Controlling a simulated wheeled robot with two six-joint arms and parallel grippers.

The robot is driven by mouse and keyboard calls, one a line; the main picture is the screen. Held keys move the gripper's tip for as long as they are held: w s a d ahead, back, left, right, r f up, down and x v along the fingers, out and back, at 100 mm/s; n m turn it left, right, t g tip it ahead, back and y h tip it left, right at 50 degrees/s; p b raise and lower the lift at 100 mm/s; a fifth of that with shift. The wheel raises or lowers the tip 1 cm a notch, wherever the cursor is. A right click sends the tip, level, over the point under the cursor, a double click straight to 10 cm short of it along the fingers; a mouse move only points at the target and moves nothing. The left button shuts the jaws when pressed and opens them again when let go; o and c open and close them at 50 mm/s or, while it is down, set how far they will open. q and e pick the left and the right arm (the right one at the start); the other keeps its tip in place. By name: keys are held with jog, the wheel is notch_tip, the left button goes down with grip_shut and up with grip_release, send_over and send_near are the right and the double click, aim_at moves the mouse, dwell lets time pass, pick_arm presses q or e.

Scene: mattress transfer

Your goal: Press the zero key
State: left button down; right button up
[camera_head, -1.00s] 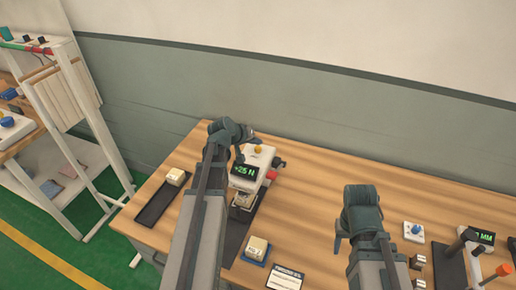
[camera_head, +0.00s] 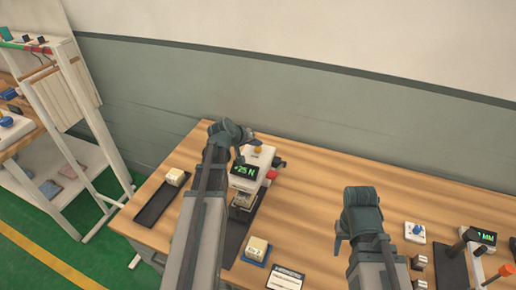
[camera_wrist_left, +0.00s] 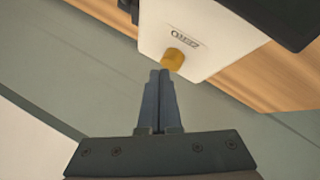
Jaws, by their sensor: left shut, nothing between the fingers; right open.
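The zero key is a small yellow-orange knob (camera_wrist_left: 173,58) on the top of a white instrument (camera_wrist_left: 205,38), with a dark printed label beside it. In the head view the key (camera_head: 258,149) sits on top of the instrument (camera_head: 262,159), whose dark display (camera_head: 243,171) shows green "25 N". My left gripper (camera_wrist_left: 160,75) is shut and empty, its fingertips just short of the key in the wrist picture. Whether they touch it cannot be told. In the head view my left gripper (camera_head: 250,135) is beside the key. My right gripper (camera_head: 345,240) is over the table, its fingers mostly hidden.
The wooden table (camera_head: 310,190) holds a dark tray (camera_head: 155,207) with a block (camera_head: 175,177), and a block on a blue pad (camera_head: 257,250). A red knob (camera_head: 271,175) is on the instrument's side. Another device with a display (camera_head: 482,238) stands at right. A wall is behind.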

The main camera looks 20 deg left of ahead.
aim_at(257, 150)
pick_arm(q)
jog(key=shift+f+b, duration=0.8)
jog(key=shift+f, duration=0.05)
dwell(0.6)
jog(key=shift+r, duration=0.15)
jog(key=shift+r+p, duration=1.15)
jog(key=shift+p, duration=0.1)
notch_tip(257, 150, up, 5)
jog(key=p, duration=0.5)
dwell(0.5)
